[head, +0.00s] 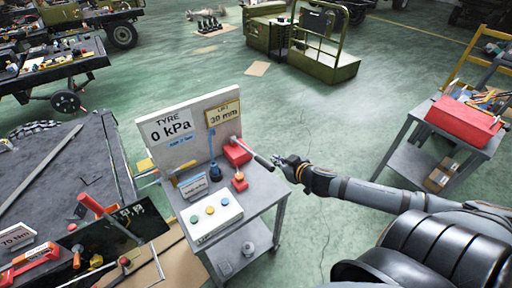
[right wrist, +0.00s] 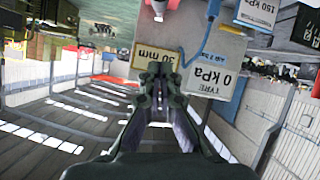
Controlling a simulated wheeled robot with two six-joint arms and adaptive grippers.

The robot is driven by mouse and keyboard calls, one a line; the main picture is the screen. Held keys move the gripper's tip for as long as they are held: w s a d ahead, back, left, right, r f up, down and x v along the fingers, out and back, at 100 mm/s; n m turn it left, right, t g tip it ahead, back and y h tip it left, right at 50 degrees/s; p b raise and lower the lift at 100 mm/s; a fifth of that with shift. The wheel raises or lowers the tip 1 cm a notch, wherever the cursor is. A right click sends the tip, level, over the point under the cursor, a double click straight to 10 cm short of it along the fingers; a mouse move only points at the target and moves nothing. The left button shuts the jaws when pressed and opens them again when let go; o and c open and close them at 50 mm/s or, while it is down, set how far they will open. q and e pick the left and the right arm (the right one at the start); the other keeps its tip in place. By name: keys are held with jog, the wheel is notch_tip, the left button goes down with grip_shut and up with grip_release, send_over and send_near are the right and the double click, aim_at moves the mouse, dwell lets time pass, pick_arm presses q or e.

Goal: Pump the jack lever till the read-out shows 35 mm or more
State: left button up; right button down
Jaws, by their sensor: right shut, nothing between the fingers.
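The red jack (head: 238,153) stands at the right back of the small grey bench. Its lever (head: 263,162) slopes down to the right and ends in a dark grip. The lift read-out (head: 222,112) on the upright panel shows 30 mm; it also shows upside down in the right wrist view (right wrist: 155,60). My right gripper (head: 279,160) is just right of the lever's end, shut with nothing between its fingers. In the right wrist view its fingertips (right wrist: 161,72) meet in front of the panel. Whether they touch the lever is unclear. My left gripper is out of view.
The tyre read-out (head: 172,131) shows 0 kPa. A button box (head: 211,216) sits at the bench front. A dark workbench (head: 60,165) is at the left, and a cart with a red toolbox (head: 464,124) at the right. Green floor between is open.

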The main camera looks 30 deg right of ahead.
jog(key=shift+r, duration=0.1)
jog(key=b, duration=0.8)
send_over(265, 164)
notch_tip(265, 164, down, 5)
notch_tip(265, 164, down, 2)
jog(key=shift+w+a+p, duration=0.15)
jog(key=shift+p, duration=0.2)
jog(key=shift+s+d+f, duration=0.2)
jog(key=shift+s+f, duration=0.05)
jog(key=shift+f, duration=0.4)
